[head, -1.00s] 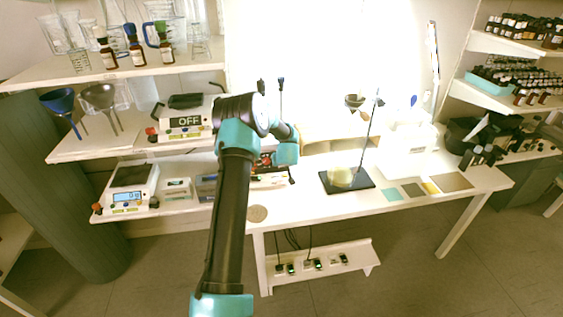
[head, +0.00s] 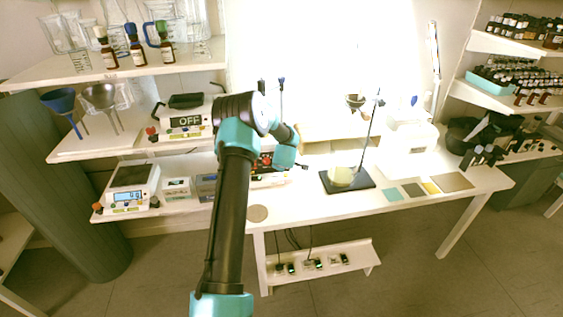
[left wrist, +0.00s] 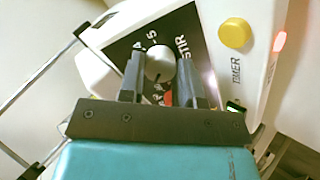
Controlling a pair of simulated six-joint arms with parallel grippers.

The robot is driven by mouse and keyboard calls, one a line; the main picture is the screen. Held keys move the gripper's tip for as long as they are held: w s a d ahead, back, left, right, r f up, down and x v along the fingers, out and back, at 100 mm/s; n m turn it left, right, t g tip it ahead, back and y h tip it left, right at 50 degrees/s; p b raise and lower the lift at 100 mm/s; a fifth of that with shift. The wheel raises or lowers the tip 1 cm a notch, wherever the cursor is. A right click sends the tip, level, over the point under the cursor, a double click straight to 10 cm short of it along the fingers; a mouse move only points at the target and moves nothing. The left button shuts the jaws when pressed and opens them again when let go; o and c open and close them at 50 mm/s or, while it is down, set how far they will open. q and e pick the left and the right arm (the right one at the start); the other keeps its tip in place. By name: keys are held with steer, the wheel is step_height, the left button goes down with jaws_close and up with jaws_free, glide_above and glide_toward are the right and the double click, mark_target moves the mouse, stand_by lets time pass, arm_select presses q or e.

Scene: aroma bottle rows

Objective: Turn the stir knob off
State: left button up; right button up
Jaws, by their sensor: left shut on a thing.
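The stir knob (left wrist: 160,68) is a pale round knob on a black panel (left wrist: 205,52) marked "STIR", with numbers beside it, in the left wrist view. My left gripper (left wrist: 158,78) has one dark finger on each side of the knob and is shut on it. Part of a red mark shows below the knob, between the fingers. In the head view, the device (head: 266,163) with the red and black front is partly hidden behind my left arm, and the knob cannot be made out there. My right gripper is not in view.
A yellow button (left wrist: 235,33) marked "TIMER" and a glowing red light (left wrist: 280,41) sit beside the panel. In the head view, a scale (head: 130,188) stands left of the device. A dark stand base (head: 362,181) with a glass vessel stands to the right.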

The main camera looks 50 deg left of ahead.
arm_select(q)
steer(key=n, duration=0.5)
steer(key=shift+f+n+t, duration=0.1)
steer(key=shift+n+t, duration=0.2)
steer(key=n, duration=0.6)
steer(key=shift+d+y, duration=0.1)
steer(key=shift+y, duration=0.2)
steer(key=o, duration=0.9)
steer(key=shift+s, duration=0.1)
steer(key=v, duration=1.7)
steer(key=shift+s+d, duration=0.1)
steer(key=shift+s, duration=0.1)
